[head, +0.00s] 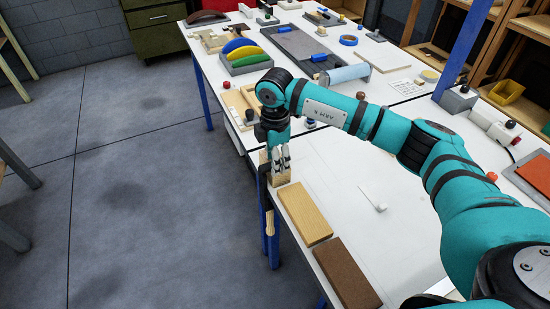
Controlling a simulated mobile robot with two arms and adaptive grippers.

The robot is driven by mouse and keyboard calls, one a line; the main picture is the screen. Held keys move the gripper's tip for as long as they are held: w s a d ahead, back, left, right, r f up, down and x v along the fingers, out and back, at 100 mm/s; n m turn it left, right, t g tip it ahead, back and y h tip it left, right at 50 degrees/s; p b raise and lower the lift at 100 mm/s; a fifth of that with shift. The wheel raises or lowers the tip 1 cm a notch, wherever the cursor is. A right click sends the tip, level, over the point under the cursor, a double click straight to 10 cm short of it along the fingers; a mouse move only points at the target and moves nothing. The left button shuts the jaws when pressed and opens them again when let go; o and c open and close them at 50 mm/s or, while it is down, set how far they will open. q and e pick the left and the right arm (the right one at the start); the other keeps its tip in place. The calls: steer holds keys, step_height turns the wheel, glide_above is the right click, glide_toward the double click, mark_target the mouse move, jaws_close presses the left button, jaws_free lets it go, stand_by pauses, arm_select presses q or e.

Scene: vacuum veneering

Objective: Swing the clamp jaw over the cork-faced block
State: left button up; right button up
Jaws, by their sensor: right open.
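My right gripper (281,165) points down at the table's left edge, its fingers over a small pale wooden piece (284,181). The fingers look apart; whether they touch the piece is unclear. A dark upright part beside them and a wooden handle (270,222) below the edge look like the clamp; its jaw is mostly hidden by my gripper. A light wood block (304,213) and a dark brown block (347,272) lie flat along the edge. I cannot tell for certain which block is cork-faced. My left gripper is not in view.
The white table (385,235) is mostly clear right of the blocks, apart from a small white piece (376,202). Farther back are a rack with coloured curved pieces (245,58), a grey mat (300,45) and a blue tape roll (348,40). Grey floor lies left.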

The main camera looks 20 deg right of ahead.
step_height(320, 180, up, 12)
stand_by(0.6)
steer(key=shift+r, duration=0.1)
